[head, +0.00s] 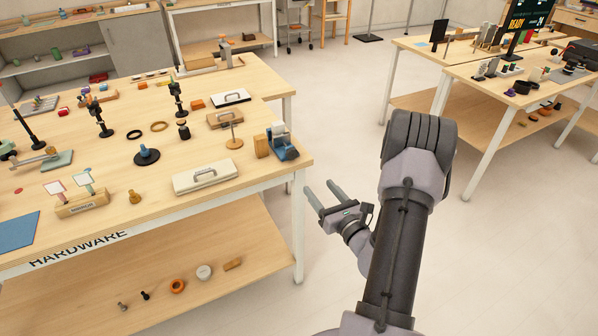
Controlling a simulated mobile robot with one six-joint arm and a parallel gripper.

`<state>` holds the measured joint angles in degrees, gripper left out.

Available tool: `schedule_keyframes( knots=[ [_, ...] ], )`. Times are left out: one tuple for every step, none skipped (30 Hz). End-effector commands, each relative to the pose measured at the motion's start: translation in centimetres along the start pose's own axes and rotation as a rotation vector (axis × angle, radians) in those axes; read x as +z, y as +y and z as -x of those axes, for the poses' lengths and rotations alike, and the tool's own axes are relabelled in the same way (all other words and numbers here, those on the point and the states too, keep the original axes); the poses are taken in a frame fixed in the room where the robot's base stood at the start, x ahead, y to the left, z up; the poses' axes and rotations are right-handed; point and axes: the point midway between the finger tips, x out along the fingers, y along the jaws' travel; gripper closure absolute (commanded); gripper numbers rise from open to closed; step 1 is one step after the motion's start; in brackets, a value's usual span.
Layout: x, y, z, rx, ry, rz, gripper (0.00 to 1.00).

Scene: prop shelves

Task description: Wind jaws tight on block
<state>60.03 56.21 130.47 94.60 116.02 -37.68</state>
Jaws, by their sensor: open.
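A small blue vise (287,153) with grey parts stands near the right corner of the hardware table. A wooden block (261,146) is at its left side. I cannot tell from here whether the block sits between the jaws or only beside them, and no handle is clear to see. My gripper (322,195) is open and empty. It hangs past the table's right edge, apart from the vise, to its lower right in the picture.
A lower shelf (200,255) carries loose parts. Other tables stand at the right. The floor (340,100) between is clear.

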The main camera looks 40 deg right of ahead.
Motion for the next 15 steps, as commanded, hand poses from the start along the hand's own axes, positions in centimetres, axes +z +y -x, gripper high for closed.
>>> schedule_keyframes(
  knots=[
    [0.2, 0.2, -1.4, 0.005, -0.003, 0.003, 0.42],
    [0.1, 0.2, -2.2, 0.005, -0.003, 0.004, 0.42],
    [0.1, 0.2, -3.5, 0.006, -0.003, 0.004, 0.42],
    [0.1, 0.2, -4.5, 0.006, -0.004, 0.003, 0.42],
    [0.1, 0.2, -5.4, 0.005, -0.004, 0.005, 0.42],
    [0.1, 0.2, -6.6, 0.006, -0.004, 0.004, 0.42],
    [0.1, 0.2, -7.5, 0.005, -0.004, 0.003, 0.42],
    [0.1, 0.1, -8.5, 0.005, -0.004, 0.003, 0.42],
    [0.0, 0.2, -9.7, 0.005, -0.004, 0.003, 0.42],
    [0.1, 0.1, -10.5, 0.003, -0.005, 0.002, 0.42],
    [0.0, 0.1, -11.3, 0.003, -0.004, 0.002, 0.42],
    [0.0, 0.1, -12.2, 0.003, -0.004, 0.002, 0.42],
    [0.1, 0.1, -12.8, 0.002, -0.004, 0.001, 0.42],
    [0.0, 0.1, -13.4, 0.002, -0.003, 0.001, 0.42],
    [0.0, 0.1, -14.0, 0.002, -0.003, 0.001, 0.42]
  ],
)
